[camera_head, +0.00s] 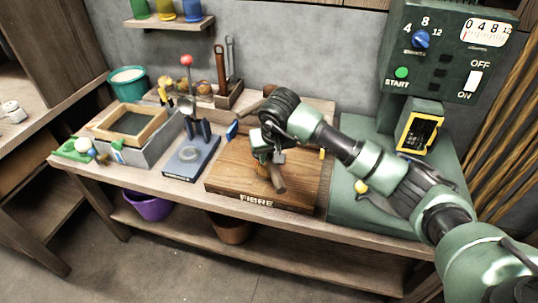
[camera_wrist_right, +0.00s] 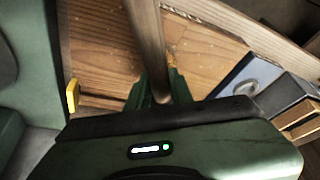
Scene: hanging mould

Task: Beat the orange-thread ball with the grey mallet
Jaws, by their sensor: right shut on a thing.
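My right gripper (camera_head: 266,156) is over the wooden block marked FIBRE (camera_head: 235,180). It is shut on a brown rod-like handle (camera_head: 278,183), which I take to be the mallet's. The handle also shows between the fingers (camera_wrist_right: 156,92) in the right wrist view (camera_wrist_right: 147,35). The mallet's grey head is not clearly visible. The orange-thread ball is not clear; a small tan-orange patch (camera_head: 259,169) shows under the gripper, mostly hidden by it. I cannot tell whether the mallet touches it. My left gripper is out of view.
A blue-grey board (camera_head: 187,163) with upright tools lies left of the block. Further left are a grey tray with a wooden frame (camera_head: 96,131) and a teal pot (camera_head: 128,84). A green machine (camera_head: 440,50) with dials stands at the right. Purple and brown pots sit below.

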